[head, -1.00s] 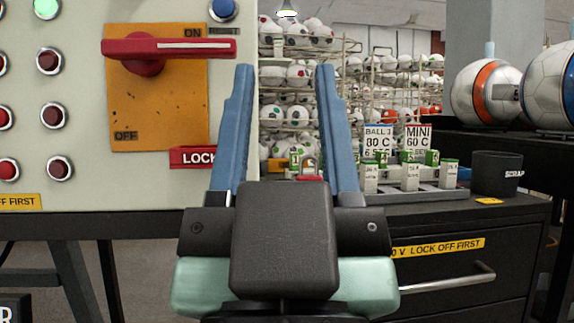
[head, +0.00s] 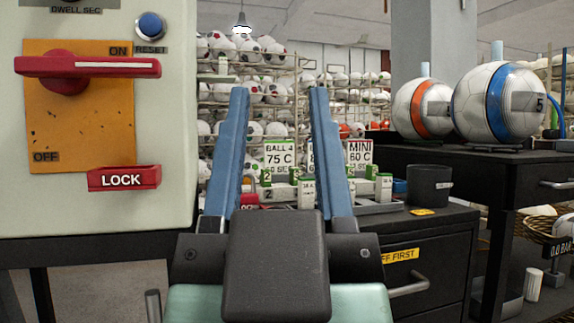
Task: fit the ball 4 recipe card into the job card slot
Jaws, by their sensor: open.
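My gripper (head: 279,92) is raised in front of the camera, its two blue fingers wide apart with nothing between them. Through the gap, on the dark cabinet behind, stands a white card (head: 279,155) reading BALL and 75 C; its number looks like a 4 but is small. To its right a MINI 60 C card (head: 359,153) stands upright. Another card between them is mostly hidden by the right finger. Small white blocks with green tops (head: 307,190) stand in front of the cards. I cannot make out the job card slot in this view.
At left is a control panel (head: 170,200) with a red switch handle (head: 90,67) and a red LOCK piece (head: 124,178). A dark SCRAP bin (head: 428,186) stands on the cabinet (head: 425,240). Two balls (head: 500,103) sit on a dark bench at right. Ball racks fill the background.

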